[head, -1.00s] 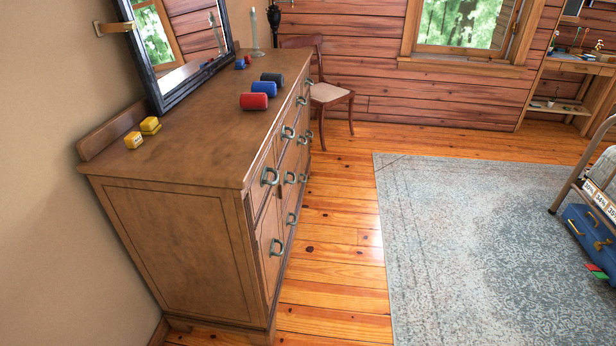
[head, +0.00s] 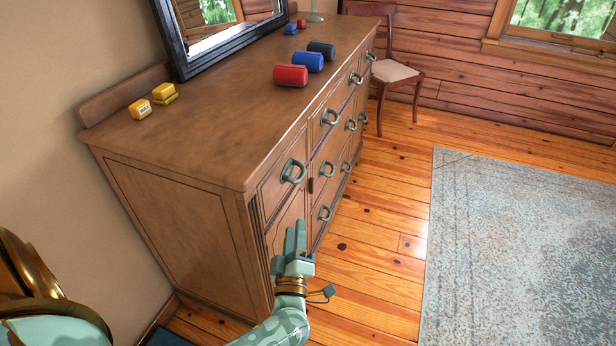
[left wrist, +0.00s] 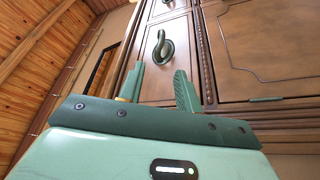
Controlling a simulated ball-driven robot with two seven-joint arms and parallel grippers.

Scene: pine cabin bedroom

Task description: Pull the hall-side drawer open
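The brown wooden dresser (head: 185,235) stands along the left wall, its front facing right in the head view. Its drawer fronts carry ring-like grey-green handles; the nearest upper handle (head: 293,171) is on the front near the close corner. The drawers look shut. My left gripper (head: 295,238) is in front of the dresser's near end, below that handle and apart from it. In the left wrist view its fingers (left wrist: 156,72) are spread and empty, with a dark handle (left wrist: 162,48) on a drawer front beyond them. I cannot tell which drawer this is. My right gripper is not in view.
Red (head: 291,75), blue (head: 308,62) and dark (head: 321,49) cylinders lie on the dresser top, with yellow blocks (head: 141,109) and a mirror at the back. A chair (head: 394,70) stands beyond the far end. Floor and a pale rug (head: 520,250) lie open to the right.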

